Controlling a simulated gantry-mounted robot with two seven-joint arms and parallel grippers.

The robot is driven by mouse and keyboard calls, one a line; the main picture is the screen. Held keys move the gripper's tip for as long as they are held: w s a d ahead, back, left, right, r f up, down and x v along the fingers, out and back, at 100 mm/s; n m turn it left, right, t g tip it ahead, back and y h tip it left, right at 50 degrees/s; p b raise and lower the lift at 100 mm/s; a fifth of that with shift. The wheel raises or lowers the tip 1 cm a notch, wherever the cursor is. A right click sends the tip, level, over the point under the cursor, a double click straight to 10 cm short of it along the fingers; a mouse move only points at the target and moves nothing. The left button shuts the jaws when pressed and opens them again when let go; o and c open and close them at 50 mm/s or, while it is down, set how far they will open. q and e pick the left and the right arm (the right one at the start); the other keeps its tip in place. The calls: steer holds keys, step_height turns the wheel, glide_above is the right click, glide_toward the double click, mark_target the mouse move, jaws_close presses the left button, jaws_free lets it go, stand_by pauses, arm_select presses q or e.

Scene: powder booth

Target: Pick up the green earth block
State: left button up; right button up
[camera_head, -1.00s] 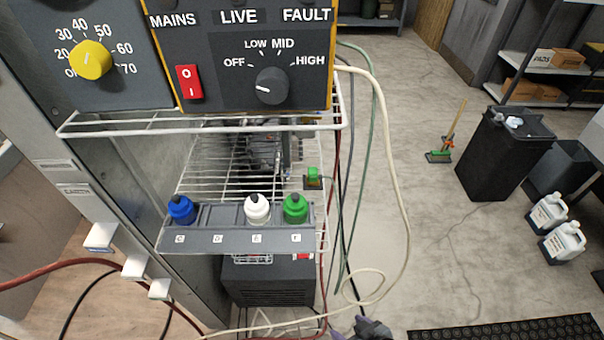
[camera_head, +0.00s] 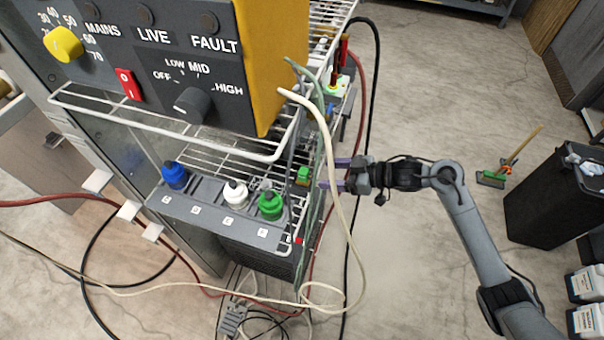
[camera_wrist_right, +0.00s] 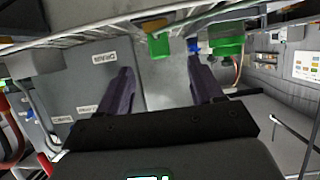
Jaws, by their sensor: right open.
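The green earth block (camera_head: 303,174) is a small green block at the right edge of the wire rack, behind the green-capped bottle, in the head view. In the right wrist view a green block (camera_wrist_right: 158,45) with a yellowish part shows beyond the fingers, roughly in line with the gap between them. My right gripper (camera_head: 326,173) reaches in from the right, its purple fingers apart and pointing at the block. It is open and empty; a small gap seems to separate the tips from the block. In the wrist view the fingers (camera_wrist_right: 160,84) are spread. My left gripper is not in view.
A holder (camera_head: 218,222) on the rack carries blue (camera_head: 174,176), white (camera_head: 236,195) and green (camera_head: 270,205) bottles near the block. A cream cable (camera_head: 335,170) and a green hose hang beside my right fingers. The control box (camera_head: 270,70) overhangs above.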

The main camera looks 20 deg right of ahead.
mark_target(304, 174)
steer(key=shift+f+b+x, duration=0.15)
steer(key=shift+b+x, duration=0.2)
steer(key=shift+x, duration=1.9)
steer(key=shift+f+b+x, duration=0.2)
steer(key=shift+b+x, duration=0.1)
steer(key=shift+x, duration=2)
steer(key=shift+s+d, duration=0.1)
steer(key=c, duration=1)
steer(key=shift+r, duration=0.1)
